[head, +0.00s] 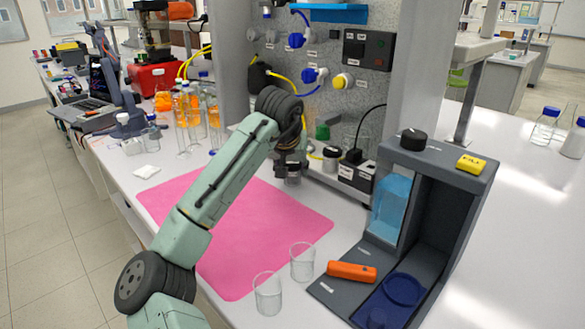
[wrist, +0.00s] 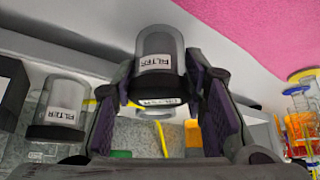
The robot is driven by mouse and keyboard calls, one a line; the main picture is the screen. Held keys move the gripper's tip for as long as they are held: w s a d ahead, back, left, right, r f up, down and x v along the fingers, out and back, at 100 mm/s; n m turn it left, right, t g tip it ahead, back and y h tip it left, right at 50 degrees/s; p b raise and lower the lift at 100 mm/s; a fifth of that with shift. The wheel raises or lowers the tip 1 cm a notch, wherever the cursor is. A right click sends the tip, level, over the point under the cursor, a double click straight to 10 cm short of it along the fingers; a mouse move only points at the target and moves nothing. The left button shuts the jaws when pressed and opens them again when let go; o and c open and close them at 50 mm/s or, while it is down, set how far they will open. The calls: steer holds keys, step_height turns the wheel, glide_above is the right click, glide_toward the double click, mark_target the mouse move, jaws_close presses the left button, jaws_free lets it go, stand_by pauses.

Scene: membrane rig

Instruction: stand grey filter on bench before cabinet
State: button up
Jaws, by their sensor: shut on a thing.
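My gripper (head: 291,160) is near the foot of the speckled rig panel, by the far edge of the pink mat. In the wrist view my gripper (wrist: 165,95) is shut on a grey filter (wrist: 159,52), a grey cylinder in a clear housing labelled FILTER, between its dark pads. In the head view the held filter (head: 293,174) is small and partly hidden by the fingers; I cannot tell whether it touches the bench. A dark grey cabinet (head: 468,183) with a blue window stands on the bench (head: 340,208) at the right, apart from my gripper.
A second labelled filter (wrist: 62,108) is at the left of the wrist view. Two glass beakers (head: 302,262) stand at the pink mat's (head: 240,230) near right edge. An orange object (head: 352,271) lies on the cabinet's base. Glassware with orange liquid (head: 190,105) stands left. The mat is mostly clear.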

steer(key=shift+f+b, duration=0.3)
steer(key=shift+f, duration=0.3)
steer(key=o, duration=1.3)
steer(key=shift+c, duration=0.2)
